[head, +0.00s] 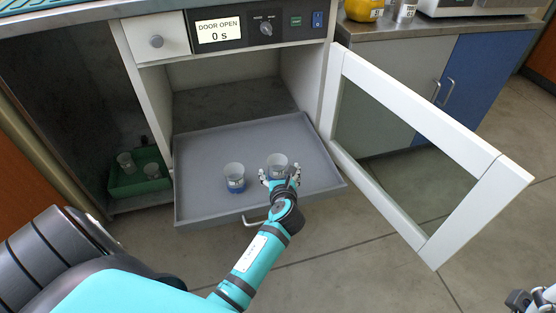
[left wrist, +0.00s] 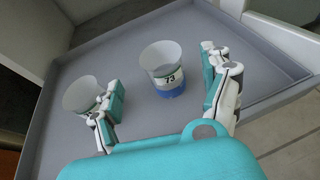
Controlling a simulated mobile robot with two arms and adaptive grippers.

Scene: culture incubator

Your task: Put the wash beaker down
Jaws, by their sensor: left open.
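The right beaker (head: 277,160) is at my left gripper (head: 279,179). In the left wrist view this beaker (left wrist: 164,69) has a label reading 73 and a blue lower part. My left gripper (left wrist: 162,88) is open, with its fingers on either side of that beaker and a gap showing. The left beaker (head: 234,178) stands beside it; in the left wrist view a finger partly hides it (left wrist: 82,94). I cannot tell by label which is the wash beaker. My right gripper (head: 531,301) is cut off at the bottom right corner.
The incubator's glass door (head: 440,160) stands wide open to the right. Its display (head: 219,31) reads DOOR OPEN, 0 s. A green bin (head: 137,180) with small beakers sits in the left compartment. The back and right of the tray are bare.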

